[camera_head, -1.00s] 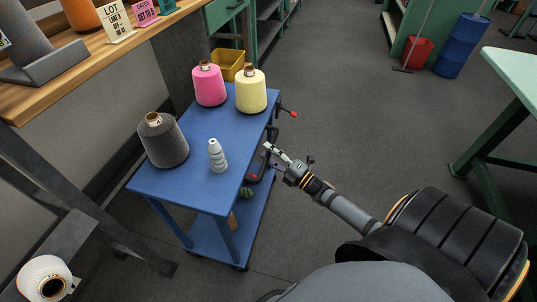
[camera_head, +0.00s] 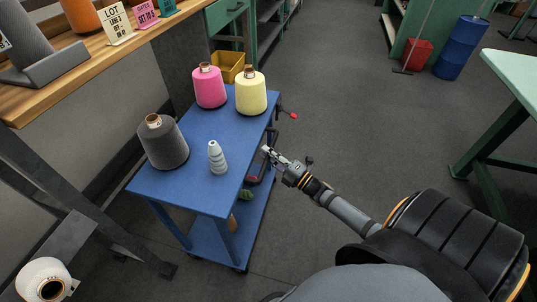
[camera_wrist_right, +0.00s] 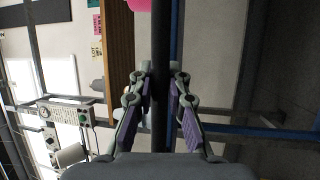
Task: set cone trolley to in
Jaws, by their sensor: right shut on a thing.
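The blue cone trolley (camera_head: 200,132) stands beside the wooden bench in the head view. On its top are a pink cone (camera_head: 210,87), a yellow cone (camera_head: 251,92), a dark grey cone (camera_head: 162,143) and a small white ribbed bottle-like piece (camera_head: 217,158). My right gripper (camera_head: 268,156) is at the trolley's right long side. In the right wrist view its fingers (camera_wrist_right: 158,82) are shut around a dark bar (camera_wrist_right: 161,110), which looks like the trolley's side handle. Part of the bar is hidden by the fingers. My left gripper is not in view.
A wooden bench (camera_head: 100,58) with sign cards is at the upper left. A yellow bin (camera_head: 228,66) is behind the trolley. A red-tipped lever (camera_head: 292,115) sticks out right of it. A green table (camera_head: 515,75) stands at the right. The floor between is clear.

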